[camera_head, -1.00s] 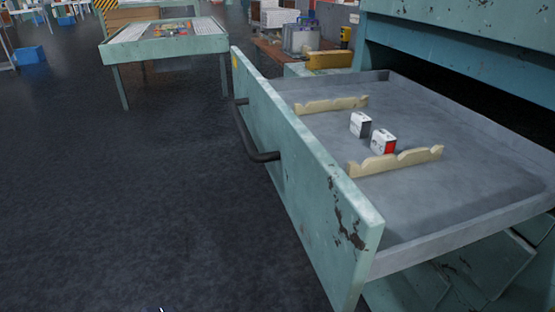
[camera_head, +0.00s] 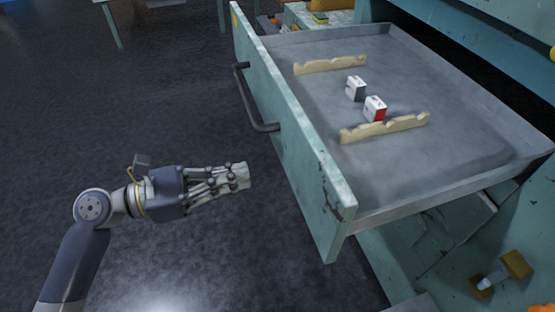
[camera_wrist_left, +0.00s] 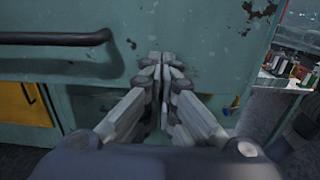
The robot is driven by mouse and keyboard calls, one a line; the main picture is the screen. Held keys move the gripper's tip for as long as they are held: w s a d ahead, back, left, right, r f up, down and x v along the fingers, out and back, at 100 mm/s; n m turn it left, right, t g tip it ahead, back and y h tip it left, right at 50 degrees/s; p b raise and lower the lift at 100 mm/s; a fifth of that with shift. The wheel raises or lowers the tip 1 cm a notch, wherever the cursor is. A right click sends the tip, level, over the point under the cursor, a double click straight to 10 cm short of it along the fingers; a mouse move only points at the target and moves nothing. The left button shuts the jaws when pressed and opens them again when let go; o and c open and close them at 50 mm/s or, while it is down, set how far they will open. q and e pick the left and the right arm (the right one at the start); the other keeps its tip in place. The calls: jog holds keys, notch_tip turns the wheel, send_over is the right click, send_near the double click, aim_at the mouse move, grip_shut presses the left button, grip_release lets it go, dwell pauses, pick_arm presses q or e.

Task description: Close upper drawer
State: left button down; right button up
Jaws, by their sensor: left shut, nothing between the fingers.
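The upper drawer (camera_head: 300,135) is pulled far out of the teal cabinet (camera_head: 480,40). Its teal front has chipped paint and a dark bar handle (camera_head: 255,105). My left gripper (camera_head: 243,176) is shut and empty, a little left of the drawer front, pointing at it below the handle. In the left wrist view the shut fingers (camera_wrist_left: 161,58) point at the drawer front (camera_wrist_left: 205,35), with the handle (camera_wrist_left: 60,50) to the left; I cannot tell whether they touch. My right gripper is not in view.
Inside the drawer are two wavy wooden strips (camera_head: 385,127) and two small boxes (camera_head: 375,108), one with red. The dark floor (camera_head: 120,110) left of the drawer is clear.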

aim_at(293, 164)
pick_arm(q)
jog(key=p+x, duration=0.2)
jog(key=x, duration=0.6)
jog(key=shift+d, duration=0.1)
